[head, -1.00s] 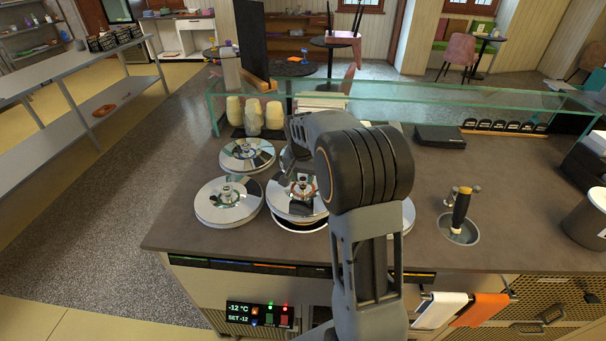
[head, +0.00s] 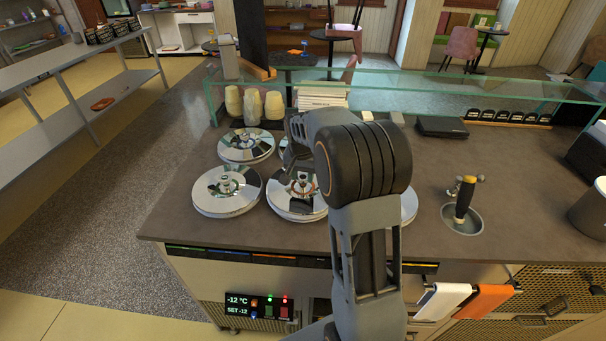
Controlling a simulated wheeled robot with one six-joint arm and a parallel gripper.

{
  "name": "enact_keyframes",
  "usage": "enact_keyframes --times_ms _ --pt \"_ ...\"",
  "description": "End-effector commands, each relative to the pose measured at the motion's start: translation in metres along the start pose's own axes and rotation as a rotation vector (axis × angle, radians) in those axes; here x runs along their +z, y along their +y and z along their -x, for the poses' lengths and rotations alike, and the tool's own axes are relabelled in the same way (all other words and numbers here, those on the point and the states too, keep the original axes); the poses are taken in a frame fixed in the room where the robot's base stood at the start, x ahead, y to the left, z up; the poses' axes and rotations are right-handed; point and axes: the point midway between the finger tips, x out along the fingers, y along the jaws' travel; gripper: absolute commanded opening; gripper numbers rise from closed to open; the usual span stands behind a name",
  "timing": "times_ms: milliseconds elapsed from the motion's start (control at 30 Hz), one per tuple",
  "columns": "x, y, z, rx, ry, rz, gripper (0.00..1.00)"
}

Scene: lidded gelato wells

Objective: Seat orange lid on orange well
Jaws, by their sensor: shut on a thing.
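A round polished metal lid (head: 290,204) with a knob and a hint of orange at its centre sits at the front middle of the counter. It lies level over its well, whose rim shows only as a thin edge below it. My gripper (head: 299,183) comes down over the lid's centre and is shut on its knob. My arm hides the lid's right side and part of the fingers. I cannot see whether the lid is fully flush all round.
Similar lids stand at front left (head: 227,191) and back left (head: 247,144); another is mostly behind my arm. A glass guard (head: 430,90) runs along the back. A scoop (head: 464,198) stands in a round well at right. The counter's front left is clear.

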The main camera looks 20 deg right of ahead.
Motion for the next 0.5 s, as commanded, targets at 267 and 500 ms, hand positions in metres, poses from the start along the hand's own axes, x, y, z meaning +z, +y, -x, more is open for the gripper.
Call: enact_keyframes --times_ms 267,500 --pt "0.0003 -0.0001 -0.0039 0.000 0.001 0.000 0.09" --pt "0.0007 -0.0001 -0.0074 0.000 0.001 0.000 0.09"
